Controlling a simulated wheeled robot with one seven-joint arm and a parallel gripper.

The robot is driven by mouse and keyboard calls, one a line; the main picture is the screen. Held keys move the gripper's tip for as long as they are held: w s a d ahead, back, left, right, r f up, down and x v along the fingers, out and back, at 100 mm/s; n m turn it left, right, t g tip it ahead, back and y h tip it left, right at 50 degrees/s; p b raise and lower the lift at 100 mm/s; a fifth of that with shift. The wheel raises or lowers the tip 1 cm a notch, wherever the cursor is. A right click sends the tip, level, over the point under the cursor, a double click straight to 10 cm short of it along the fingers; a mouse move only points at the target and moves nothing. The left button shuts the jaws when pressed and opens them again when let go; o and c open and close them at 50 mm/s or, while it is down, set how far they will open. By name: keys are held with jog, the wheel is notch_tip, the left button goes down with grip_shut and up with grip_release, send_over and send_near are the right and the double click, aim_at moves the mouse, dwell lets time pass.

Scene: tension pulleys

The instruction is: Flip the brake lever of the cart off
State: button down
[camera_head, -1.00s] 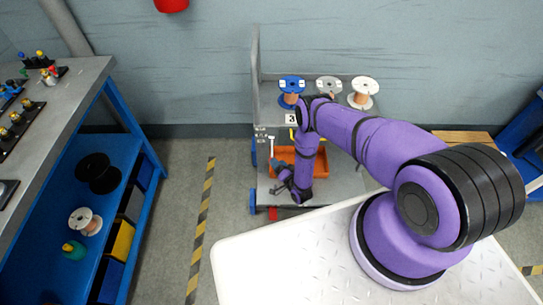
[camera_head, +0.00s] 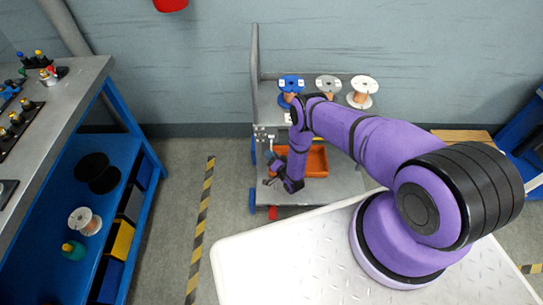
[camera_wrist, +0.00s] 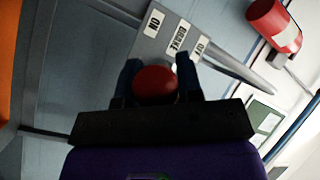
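The cart (camera_head: 335,187) stands below the wall with a grey upright at its left side. In the wrist view a grey plate (camera_wrist: 205,31) carries the labels ON, BRAKE and OFF. A round red knob (camera_wrist: 155,86), apparently the brake lever's end, lies between the two dark fingers of my gripper (camera_wrist: 158,75). The fingers stand apart with the knob nearly filling the gap; whether they press on it is unclear. The lever's stem is mostly hidden. In the head view my gripper (camera_head: 270,171) is at the cart's left side, too small to read.
Blue (camera_head: 290,84), grey (camera_head: 327,83) and white (camera_head: 362,86) spools stand on the cart's upper shelf. An orange bin (camera_head: 315,161) sits lower. A workbench (camera_head: 60,110) is at the left. Open floor with a striped line (camera_head: 200,225) lies between bench and cart.

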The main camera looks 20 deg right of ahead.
jog(key=shift+r, duration=0.1)
jog(key=r+m+g, duration=0.1)
jog(key=r+g, duration=0.1)
jog(key=g, duration=0.1)
jog(key=shift+s+r+m, duration=0.3)
jog(key=shift+r+m, duration=0.1)
notch_tip(320, 180, up, 2)
jog(key=shift+r+m+g, duration=0.1)
jog(key=shift+m+g, duration=0.4)
jog(key=shift+g, duration=0.7)
jog(key=r+g, duration=0.1)
jog(key=g, duration=0.1)
jog(key=w+r+m+g, duration=0.1)
jog(key=r, duration=0.1)
jog(key=shift+d+g, duration=0.1)
jog(key=shift+g, duration=0.3)
jog(key=shift+w+r, duration=0.25)
jog(key=shift+r, duration=0.05)
jog(key=shift+w+r, duration=0.1)
jog(key=c, duration=0.8)
grip_release()
jog(key=shift+s+d, duration=0.1)
jog(key=shift+s, duration=0.1)
